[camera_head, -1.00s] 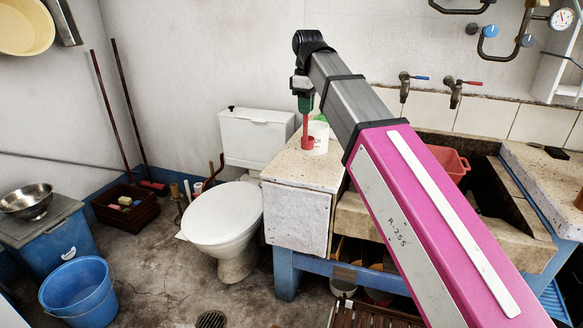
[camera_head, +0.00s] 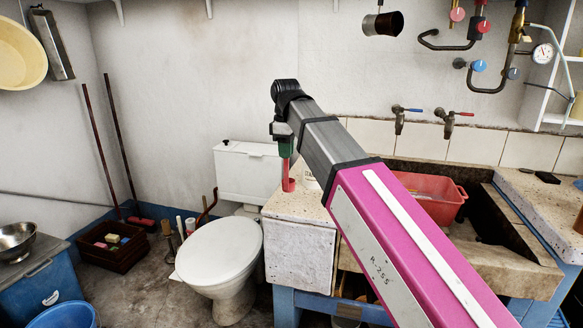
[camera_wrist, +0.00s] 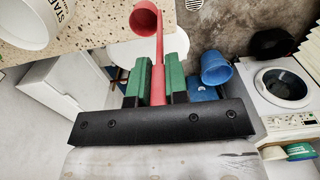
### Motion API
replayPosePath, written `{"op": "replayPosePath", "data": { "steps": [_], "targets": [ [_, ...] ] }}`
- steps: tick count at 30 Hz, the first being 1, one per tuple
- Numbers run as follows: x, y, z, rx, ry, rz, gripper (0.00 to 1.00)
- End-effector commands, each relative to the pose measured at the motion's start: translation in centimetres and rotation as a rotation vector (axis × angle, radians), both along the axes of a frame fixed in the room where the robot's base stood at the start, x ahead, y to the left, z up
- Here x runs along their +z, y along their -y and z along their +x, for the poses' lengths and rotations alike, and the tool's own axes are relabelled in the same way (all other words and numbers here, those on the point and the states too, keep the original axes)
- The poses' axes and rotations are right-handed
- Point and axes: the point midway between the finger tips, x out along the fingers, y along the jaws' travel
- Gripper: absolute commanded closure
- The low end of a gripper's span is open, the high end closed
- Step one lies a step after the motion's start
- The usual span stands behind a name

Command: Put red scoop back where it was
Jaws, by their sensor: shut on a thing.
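The red scoop (camera_head: 288,184) hangs upright with its cup end down at the back left of the speckled stone counter (camera_head: 300,203). My gripper (camera_head: 286,155) is shut on the upper end of its handle. In the wrist view, the scoop (camera_wrist: 145,20) has its handle between the green fingers of my gripper (camera_wrist: 158,66), and its round cup overlaps the counter's edge. I cannot tell whether the cup touches the counter. A white container with dark lettering (camera_wrist: 30,22) stands on the counter beside the scoop; in the head view my arm mostly hides it.
A red basin (camera_head: 432,205) sits in the stone trough right of my arm. A white toilet (camera_head: 222,250) stands left of the counter, with its cistern (camera_head: 243,172) against the wall. Taps (camera_head: 447,122) project from the wall behind the trough. The wrist view shows a washing machine (camera_wrist: 284,88).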

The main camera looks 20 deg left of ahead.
Motion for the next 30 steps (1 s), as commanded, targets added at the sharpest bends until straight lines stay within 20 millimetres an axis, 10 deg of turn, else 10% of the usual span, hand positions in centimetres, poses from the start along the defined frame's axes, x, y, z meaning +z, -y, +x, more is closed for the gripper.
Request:
{"op": "replayPosePath", "data": {
  "steps": [7,30],
  "targets": [
    [-1.7,0.9,2.8,0.0,0.0,0.0,1.0],
    [-6.0,1.0,2.9,0.0,0.0,0.0,1.0]
  ]
}}
